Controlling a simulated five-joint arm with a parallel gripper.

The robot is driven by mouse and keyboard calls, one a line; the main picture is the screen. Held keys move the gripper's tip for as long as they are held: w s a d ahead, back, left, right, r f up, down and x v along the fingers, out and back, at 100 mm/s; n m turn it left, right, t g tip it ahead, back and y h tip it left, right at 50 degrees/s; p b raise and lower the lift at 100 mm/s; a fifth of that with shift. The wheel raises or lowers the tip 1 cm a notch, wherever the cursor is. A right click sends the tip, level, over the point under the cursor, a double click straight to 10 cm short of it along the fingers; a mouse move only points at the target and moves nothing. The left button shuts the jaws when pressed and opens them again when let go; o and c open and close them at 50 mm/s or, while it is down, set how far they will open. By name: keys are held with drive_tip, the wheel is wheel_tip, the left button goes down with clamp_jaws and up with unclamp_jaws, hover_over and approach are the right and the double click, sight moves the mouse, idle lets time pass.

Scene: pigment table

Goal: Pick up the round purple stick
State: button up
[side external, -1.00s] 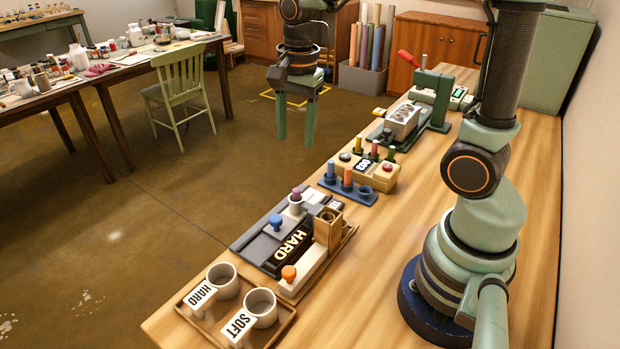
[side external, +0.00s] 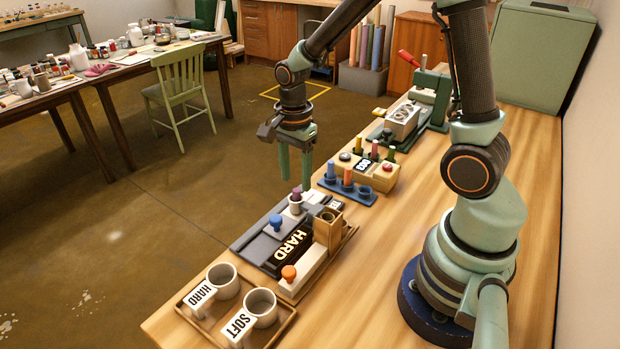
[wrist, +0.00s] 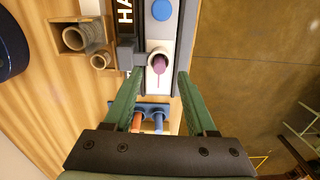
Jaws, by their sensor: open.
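The round purple stick (side external: 296,193) stands upright in a pale round holder on the grey device with the HARD sign (side external: 294,243). In the wrist view the purple stick (wrist: 159,65) shows between my fingertips, with its pale holder behind it. My gripper (side external: 295,180) is open and empty, pointing down, with its fingertips close above the stick. In the wrist view my gripper (wrist: 158,74) has one finger to each side of the stick. I cannot tell whether the fingers touch anything.
A blue knob (side external: 276,221) and an orange knob (side external: 289,272) are on the device, beside a wooden box (side external: 328,229). A blue rack (side external: 350,190) holds blue and orange sticks behind.

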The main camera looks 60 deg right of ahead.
sight(297, 190)
drive_tip(key=shift+f, duration=1.5)
clamp_jaws()
drive_tip(key=shift+r, duration=0.1)
wheel_tip(297, 190, up, 20)
